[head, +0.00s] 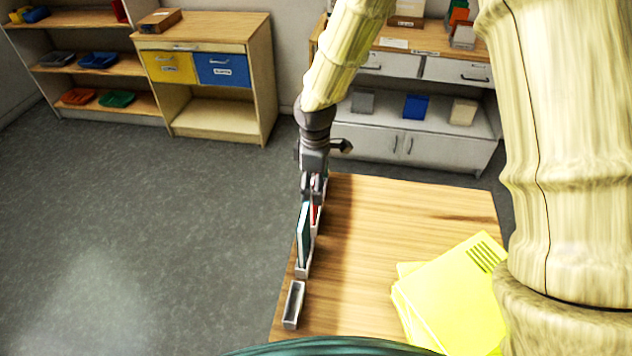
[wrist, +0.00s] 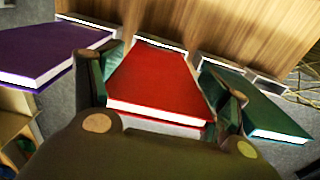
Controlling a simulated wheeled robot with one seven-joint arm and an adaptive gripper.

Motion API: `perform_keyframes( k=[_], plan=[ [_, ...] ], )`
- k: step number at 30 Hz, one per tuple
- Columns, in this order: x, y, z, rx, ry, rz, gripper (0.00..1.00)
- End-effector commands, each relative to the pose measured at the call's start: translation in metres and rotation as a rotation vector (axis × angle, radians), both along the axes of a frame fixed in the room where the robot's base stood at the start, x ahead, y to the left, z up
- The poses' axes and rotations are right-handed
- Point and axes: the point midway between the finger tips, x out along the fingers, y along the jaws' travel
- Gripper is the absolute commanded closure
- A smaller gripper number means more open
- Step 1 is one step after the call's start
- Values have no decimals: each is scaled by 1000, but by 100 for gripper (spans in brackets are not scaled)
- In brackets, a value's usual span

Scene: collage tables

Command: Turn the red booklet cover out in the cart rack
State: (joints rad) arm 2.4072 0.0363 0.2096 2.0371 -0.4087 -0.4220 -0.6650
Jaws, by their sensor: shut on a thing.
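The red booklet (wrist: 160,75) lies between the fingers of my gripper (wrist: 163,92) in the wrist view, its broad red face showing and its white page edge towards the camera. My gripper (head: 314,186) is shut on it at the cart's left edge in the head view. There only a thin red strip of the booklet (head: 315,214) shows, behind a teal booklet. The rack (head: 303,272) is a row of narrow pale holders along that edge. The lower end of the red booklet is at a holder; whether it is seated is hard to tell.
A purple booklet (wrist: 45,52) and a dark green booklet (wrist: 262,108) stand on either side, close to the fingers. An empty holder (head: 293,305) is nearest in the row. Yellow sheets (head: 455,290) lie on the wooden cart top (head: 400,215), otherwise mostly clear. Shelves stand behind.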

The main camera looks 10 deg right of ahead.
Motion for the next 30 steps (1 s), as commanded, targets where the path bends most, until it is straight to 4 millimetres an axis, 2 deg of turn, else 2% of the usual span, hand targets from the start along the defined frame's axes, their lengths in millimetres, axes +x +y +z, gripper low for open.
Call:
perform_keyframes(
  k=[8, 9, 12, 13, 25, 30],
  plan=[
    [0, 0, 0, 0, -1, 0, 84],
    [0, 0, 0, 0, -1, 0, 21],
    [0, 0, 0, 0, -1, 0, 3],
    [0, 0, 0, 0, -1, 0, 0],
    [0, 0, 1, 0, -1, 0, 0],
    [1, 0, 15, 0, -2, 0, 0]
  ],
)
